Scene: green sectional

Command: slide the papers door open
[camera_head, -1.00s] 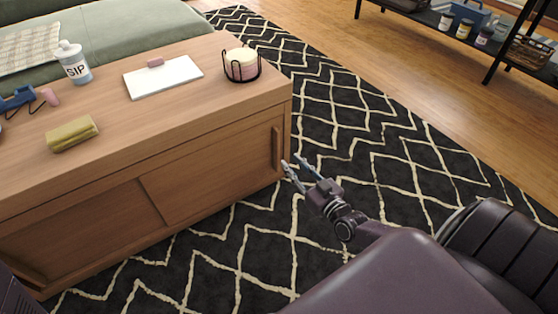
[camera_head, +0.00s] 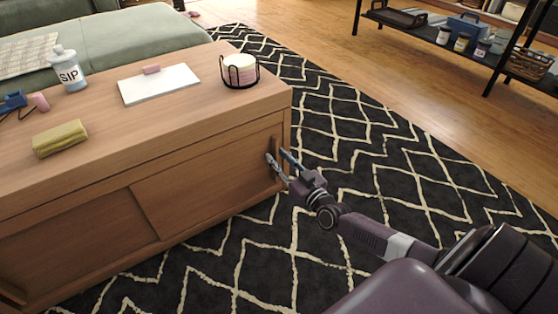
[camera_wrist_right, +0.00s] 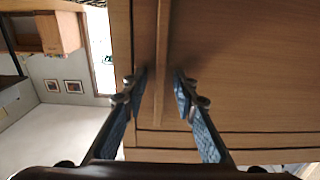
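The wooden cabinet (camera_head: 60,207) has two sliding doors; which one is the papers door cannot be read from any label. The right door (camera_head: 205,180) has an upright wooden handle (camera_head: 277,143) near its right edge. The left door (camera_head: 75,240) shows beside it. My right gripper (camera_head: 277,158) is at this handle. In the right wrist view my right gripper (camera_wrist_right: 160,82) is open, with one finger on each side of the handle strip (camera_wrist_right: 161,50). Gaps show between the fingers and the strip. My left gripper is not in view.
On the cabinet top are a bottle (camera_head: 68,72), a white tablet-like board (camera_head: 158,84), a yellow roll (camera_head: 60,139) and a wire holder (camera_head: 240,70). A black patterned rug (camera_head: 400,190) covers the floor beside it. A dark shelf (camera_head: 430,30) stands at the back right.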

